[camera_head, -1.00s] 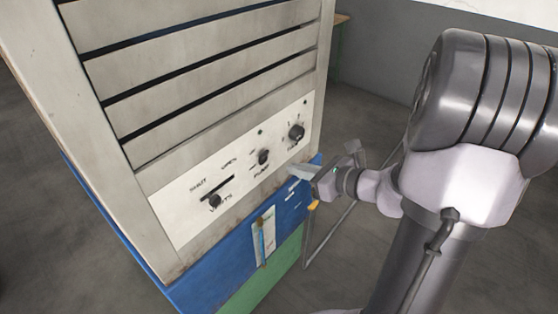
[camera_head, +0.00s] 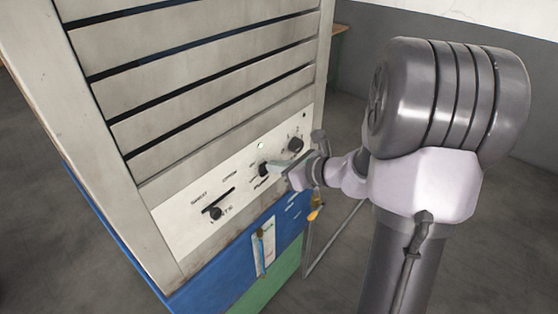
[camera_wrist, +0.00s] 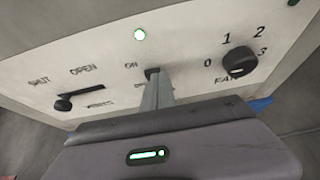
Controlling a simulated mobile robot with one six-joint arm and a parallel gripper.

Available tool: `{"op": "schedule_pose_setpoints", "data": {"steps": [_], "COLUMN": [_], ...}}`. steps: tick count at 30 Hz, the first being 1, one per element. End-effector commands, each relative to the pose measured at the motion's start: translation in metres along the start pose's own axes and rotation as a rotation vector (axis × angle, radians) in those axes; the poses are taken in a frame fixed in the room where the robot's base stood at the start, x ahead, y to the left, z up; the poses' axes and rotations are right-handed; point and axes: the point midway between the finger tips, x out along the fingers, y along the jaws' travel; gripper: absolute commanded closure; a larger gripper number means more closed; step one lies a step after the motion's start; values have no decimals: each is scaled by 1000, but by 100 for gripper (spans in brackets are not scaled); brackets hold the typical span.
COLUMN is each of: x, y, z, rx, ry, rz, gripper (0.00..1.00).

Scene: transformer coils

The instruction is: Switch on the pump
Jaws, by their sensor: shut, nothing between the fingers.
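The pump switch (camera_head: 264,169) is a small black knob in the middle of the white control panel (camera_head: 180,222). In the wrist view the pump switch (camera_wrist: 152,72) shows at the tip of my gripper, beside the ON mark. My gripper (camera_head: 273,167) is shut and empty, its fingertips at the switch and seeming to touch it. The closed fingers (camera_wrist: 157,92) hide part of the switch and its label in the wrist view.
Slatted grey cabinet (camera_head: 200,75) rises above. Open floor lies right of the cabinet.

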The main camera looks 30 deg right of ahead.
Motion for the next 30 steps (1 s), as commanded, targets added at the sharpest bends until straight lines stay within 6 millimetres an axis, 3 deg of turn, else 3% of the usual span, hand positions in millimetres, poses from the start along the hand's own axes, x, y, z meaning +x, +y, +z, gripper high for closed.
{"op": "schedule_pose_setpoints", "data": {"steps": [1, 3, 7, 19, 30], "x": [-6, 0, 0, -7, -8], "y": [1, 0, 0, 0, -1], "z": [19, 6, 4, 19, 18], "rx": [-1, 0, 0, 0, 0], "ry": [37, 40, 39, 37, 37], "rz": [4, 1, 1, 0, 1], "gripper": [100, 100, 100, 100, 100]}}
